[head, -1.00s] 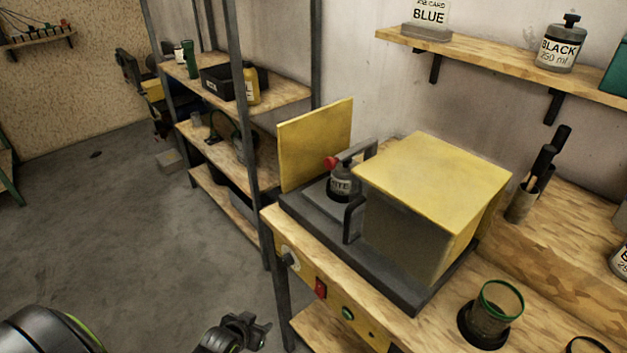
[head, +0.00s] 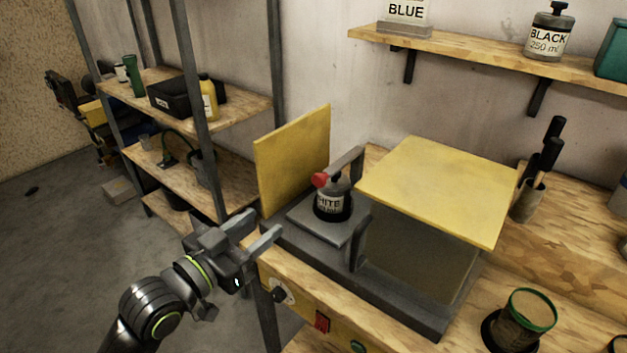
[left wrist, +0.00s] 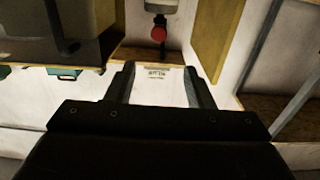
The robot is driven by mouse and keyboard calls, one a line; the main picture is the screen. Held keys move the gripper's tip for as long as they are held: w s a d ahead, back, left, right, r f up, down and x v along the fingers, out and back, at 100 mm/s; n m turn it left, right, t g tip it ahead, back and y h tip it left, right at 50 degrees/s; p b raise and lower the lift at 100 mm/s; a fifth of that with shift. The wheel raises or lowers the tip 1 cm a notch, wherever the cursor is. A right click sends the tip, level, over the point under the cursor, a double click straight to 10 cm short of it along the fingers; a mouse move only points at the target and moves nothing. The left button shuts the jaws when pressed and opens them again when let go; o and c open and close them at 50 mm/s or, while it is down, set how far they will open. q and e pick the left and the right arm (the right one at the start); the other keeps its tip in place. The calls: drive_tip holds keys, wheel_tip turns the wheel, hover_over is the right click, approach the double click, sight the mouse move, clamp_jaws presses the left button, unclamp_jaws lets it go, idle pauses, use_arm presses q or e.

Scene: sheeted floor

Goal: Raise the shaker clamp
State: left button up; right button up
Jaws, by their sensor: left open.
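The shaker (head: 395,315) stands on the bench with a yellow cover and a grey base. A grey clamp arm (head: 346,162) with a red knob (head: 319,180) reaches over a dark can with a white label (head: 332,204), which stands on the shaker's plate (head: 318,230). My left gripper (head: 264,224) is open and empty, in front and left of the can, apart from the knob. In the left wrist view the open fingers (left wrist: 160,80) point towards the scene, with the red knob (left wrist: 158,34) just beyond them. My right gripper is not in view.
An upright yellow panel (head: 292,155) stands left of the can. A grey upright handle (head: 358,243) stands right of it. The bench front has a dial (head: 279,294) and a red switch (head: 321,321). A green-rimmed cup (head: 530,310) stands at the lower right.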

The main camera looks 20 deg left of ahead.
sight(317, 182)
use_arm(q)
drive_tip(key=p+x, duration=0.1)
drive_tip(key=x, duration=1.6)
drive_tip(key=shift+d+p, duration=0.15)
drive_tip(key=shift+p, duration=0.25)
clamp_jaws()
